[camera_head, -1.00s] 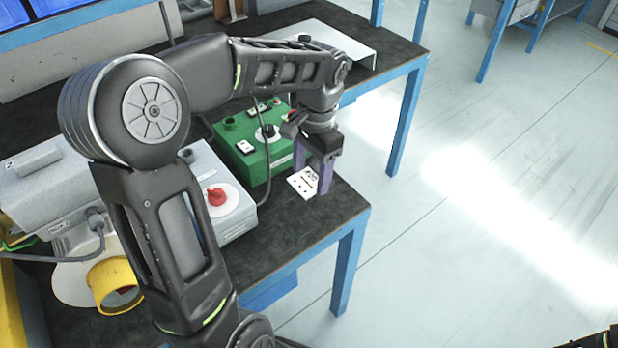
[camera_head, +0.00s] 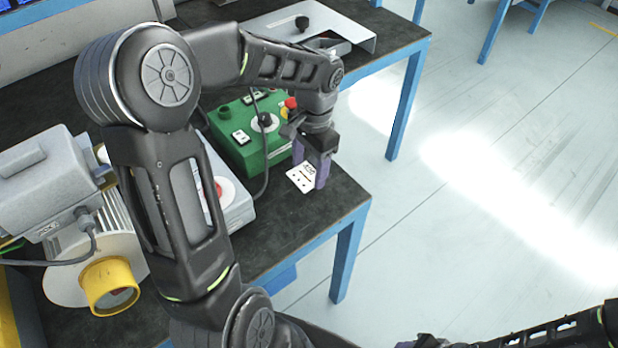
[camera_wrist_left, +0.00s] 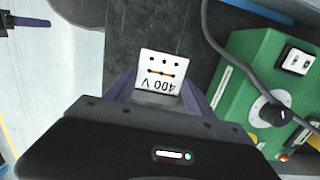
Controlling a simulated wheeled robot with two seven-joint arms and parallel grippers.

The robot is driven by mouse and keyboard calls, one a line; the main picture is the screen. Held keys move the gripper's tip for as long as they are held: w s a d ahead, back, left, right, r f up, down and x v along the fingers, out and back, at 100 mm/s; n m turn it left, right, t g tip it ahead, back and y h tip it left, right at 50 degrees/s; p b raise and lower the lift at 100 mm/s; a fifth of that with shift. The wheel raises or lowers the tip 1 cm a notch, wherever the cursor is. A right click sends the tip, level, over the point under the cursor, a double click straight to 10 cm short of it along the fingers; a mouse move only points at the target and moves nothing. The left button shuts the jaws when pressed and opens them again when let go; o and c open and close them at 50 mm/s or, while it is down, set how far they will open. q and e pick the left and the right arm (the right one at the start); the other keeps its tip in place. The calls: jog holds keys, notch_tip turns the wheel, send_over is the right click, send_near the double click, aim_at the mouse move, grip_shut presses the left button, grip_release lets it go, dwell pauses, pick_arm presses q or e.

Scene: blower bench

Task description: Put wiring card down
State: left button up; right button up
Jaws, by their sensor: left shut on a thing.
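The wiring card (camera_head: 301,179) is a small white card with black dots and lettering. In the left wrist view the card (camera_wrist_left: 161,72) reads "400 V", upside down, with three dots and an orange-black line. My left gripper (camera_head: 312,172) is shut on it, with its purple fingers at the card's sides. The card is over the dark bench top (camera_head: 330,205) near its right front corner; I cannot tell whether it touches the surface. My right gripper (camera_head: 425,342) is only partly in view at the bottom edge; its jaws cannot be made out.
A green control box (camera_head: 245,140) with a knob and a black cable stands left of the card. A grey box (camera_head: 230,200) is partly behind my left arm. A grey motor with a yellow ring (camera_head: 110,287) is at the left. A metal bracket plate (camera_head: 340,32) lies at the back.

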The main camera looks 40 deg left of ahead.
aim_at(310, 173)
pick_arm(q)
jog(key=shift+f, duration=0.2)
jog(key=shift+f, duration=1.9)
jog(key=shift+f, duration=0.1)
jog(key=o, duration=1.3)
jog(key=r, duration=0.8)
jog(key=w+r, duration=0.1)
jog(key=r, duration=0.3)
jog(key=shift+d+r, duration=0.1)
jog(key=shift+d, duration=0.1)
